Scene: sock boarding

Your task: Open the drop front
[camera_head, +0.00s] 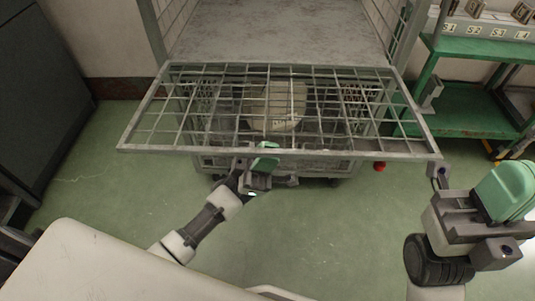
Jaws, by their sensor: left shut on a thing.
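The drop front (270,152) is a grey wire mesh panel on the front of a grey mesh cage cart (265,162). It is swung down and out toward me, lying roughly flat, with its near rim reaching across the middle of the view. My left gripper (264,172) is at the middle of that near rim and is shut on it; the jaws' contact is partly hidden. My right gripper (465,215) is at the lower right, apart from the panel's right corner. I cannot tell how far its jaws are apart.
A pale round thing (277,107) shows through the mesh. A small red thing (380,166) is by the cart's lower right. A green shelf unit (465,112) with labelled slots stands at right, a dark cabinet (40,90) at left. The green floor (320,235) before the cart is clear.

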